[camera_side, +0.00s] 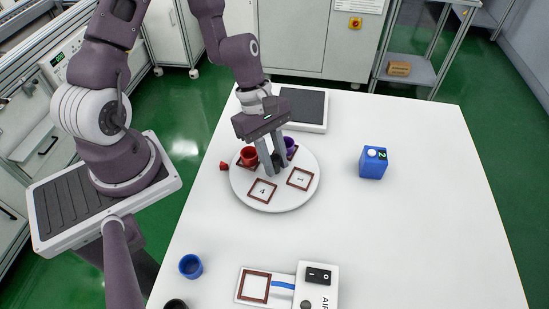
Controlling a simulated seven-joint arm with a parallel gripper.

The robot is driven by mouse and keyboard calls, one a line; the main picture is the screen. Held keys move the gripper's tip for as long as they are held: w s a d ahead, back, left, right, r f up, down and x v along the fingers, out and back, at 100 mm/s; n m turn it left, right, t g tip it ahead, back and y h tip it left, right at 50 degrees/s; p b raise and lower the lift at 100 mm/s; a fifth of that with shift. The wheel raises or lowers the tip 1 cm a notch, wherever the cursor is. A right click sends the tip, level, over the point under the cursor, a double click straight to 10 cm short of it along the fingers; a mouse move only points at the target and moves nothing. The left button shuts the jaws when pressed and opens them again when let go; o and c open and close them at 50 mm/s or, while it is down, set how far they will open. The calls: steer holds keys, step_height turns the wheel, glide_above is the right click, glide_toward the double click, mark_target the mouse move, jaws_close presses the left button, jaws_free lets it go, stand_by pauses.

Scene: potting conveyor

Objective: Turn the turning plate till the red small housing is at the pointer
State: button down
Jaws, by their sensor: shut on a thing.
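The white turning plate (273,200) lies on the table, with square brown frames on it, two of them empty and numbered. The red small housing (249,153) stands in a frame at the plate's left rear. A purple housing (291,144) stands at the right rear, partly behind my gripper. The red pointer (224,166) is on the table at the plate's left edge. The red housing is near it, a little further to the rear. My gripper (273,170) points down at the plate's middle, shut on a dark central knob (277,160) that the fingers mostly hide.
A blue box (373,163) stands to the right. A blue cup (190,266) and a dark cup (175,304) are at the front left. A switch device (316,287) with a square frame is at the front. A dark pad (303,106) lies behind.

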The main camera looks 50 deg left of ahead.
steer(key=shift+n+t, duration=0.5)
steer(key=shift+n, duration=1)
steer(key=c, duration=1.5)
jaws_free()
steer(key=v, duration=0.7)
steer(key=shift+s+r, duration=0.1)
